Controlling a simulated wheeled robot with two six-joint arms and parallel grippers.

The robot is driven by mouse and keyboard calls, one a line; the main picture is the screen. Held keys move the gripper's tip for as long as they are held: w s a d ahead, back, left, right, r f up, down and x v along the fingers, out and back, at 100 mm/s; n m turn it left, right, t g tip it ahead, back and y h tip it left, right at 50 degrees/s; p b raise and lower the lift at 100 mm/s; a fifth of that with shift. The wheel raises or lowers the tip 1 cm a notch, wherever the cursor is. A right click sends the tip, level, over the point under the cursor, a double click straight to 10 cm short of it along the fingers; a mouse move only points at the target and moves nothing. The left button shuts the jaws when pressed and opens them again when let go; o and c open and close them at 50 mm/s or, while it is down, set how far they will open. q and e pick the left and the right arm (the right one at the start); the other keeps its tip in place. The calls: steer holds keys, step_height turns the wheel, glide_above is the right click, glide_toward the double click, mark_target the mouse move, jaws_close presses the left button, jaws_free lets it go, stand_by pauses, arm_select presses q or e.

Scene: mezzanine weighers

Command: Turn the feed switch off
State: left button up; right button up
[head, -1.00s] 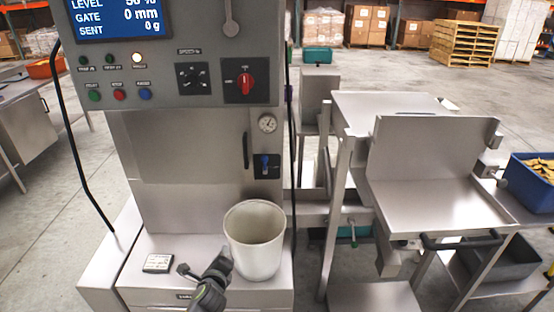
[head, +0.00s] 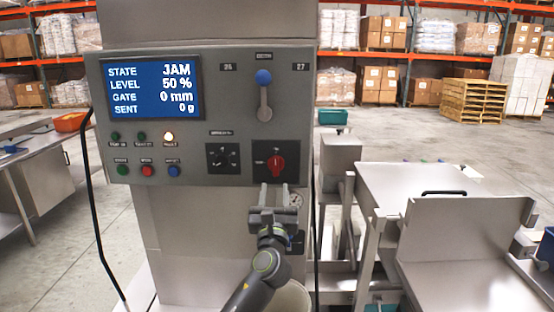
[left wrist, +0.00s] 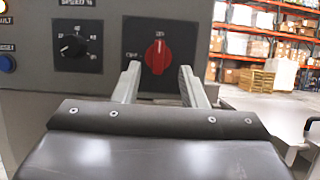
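The feed switch appears to be the red rotary knob (head: 276,162) on a black square plate at the lower right of the grey control panel (head: 215,150). In the left wrist view the red knob (left wrist: 158,57) stands upright, with a label above it and another at its left. My left gripper (head: 277,189) is just below and in front of the knob. In the left wrist view its two fingers (left wrist: 159,76) are apart, one on each side below the knob, with nothing between them. Contact with the knob is not visible. My right gripper is not in view.
A black dial (head: 222,157) sits left of the knob, and a blue-tipped lever (head: 264,95) is above. The screen (head: 153,88) reads JAM, level 50 %, gate 0 mm. A white bucket (head: 291,298) is partly hidden below my arm. A steel table (head: 410,185) stands at right.

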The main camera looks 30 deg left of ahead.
mark_target(276, 161)
arm_select(q)
steer(key=p+x, duration=0.1)
steer(key=x, duration=0.9)
steer(key=shift+w+p, duration=0.1)
steer(key=shift+p, duration=0.25)
steer(key=shift+w+a+r, duration=0.1)
steer(key=shift+w+a, duration=0.2)
steer(key=shift+w, duration=0.1)
steer(key=shift+c, duration=0.2)
jaws_close()
